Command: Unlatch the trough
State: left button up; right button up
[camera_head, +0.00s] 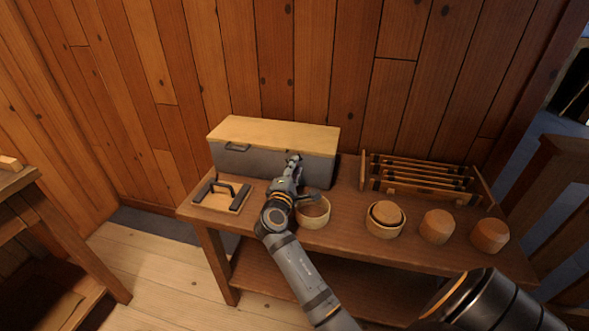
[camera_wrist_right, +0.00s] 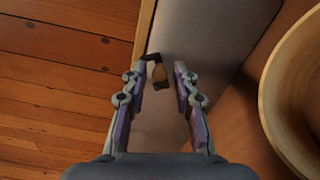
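The trough (camera_head: 228,158) is a grey box with a pale wooden lid (camera_head: 270,131), standing at the back left of the bench; the lid lies shut. A dark handle (camera_head: 237,147) sits on the left of its front. My right gripper (camera_head: 293,160) is at the trough's front, right of its middle. In the right wrist view its fingers (camera_wrist_right: 160,98) are open and apart. A small dark and brass latch (camera_wrist_right: 160,75) on the grey front shows between and beyond the fingertips; I cannot tell whether they touch it. My left gripper is not in view.
On the bench (camera_head: 335,232) stand a round wooden bowl (camera_head: 314,213) close by the right gripper, a bowl with a spool (camera_head: 386,213) in it and two spools (camera_head: 436,226). A slatted rack (camera_head: 425,178) is behind. A tray with a dark handle (camera_head: 222,195) lies left.

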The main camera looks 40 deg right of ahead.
jog(key=shift+o, duration=0.3)
jog(key=shift+r, duration=0.1)
notch_tip(320, 180, up, 10)
dwell(0.4)
